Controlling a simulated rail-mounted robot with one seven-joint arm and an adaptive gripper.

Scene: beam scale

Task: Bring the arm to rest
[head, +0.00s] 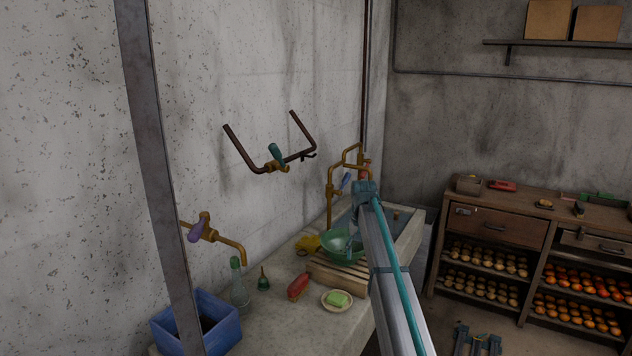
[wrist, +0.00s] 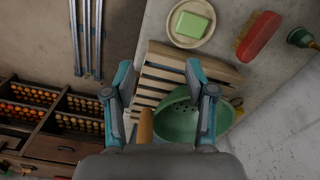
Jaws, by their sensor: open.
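My gripper (wrist: 160,70) is open, with its two teal and grey fingers spread apart and nothing seen held between them. In the wrist view it is above a wooden slatted rack (wrist: 180,68) and a green colander (wrist: 178,120). In the head view my arm reaches in from the lower right, and my gripper (head: 351,246) hangs by the colander (head: 338,240), partly hidden by the wrist. The colander stands on the rack (head: 336,273) on the stone counter. A tan wooden piece (wrist: 146,126) shows low between the fingers in the wrist view; I cannot tell its distance.
On the counter are a soap dish (head: 326,300) with green soap, a red brush (head: 299,286), a glass bottle (head: 239,288) and a blue crate (head: 222,336). Brass taps (head: 331,195) stand out from the wall. A wooden cabinet (head: 490,205) is at the right.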

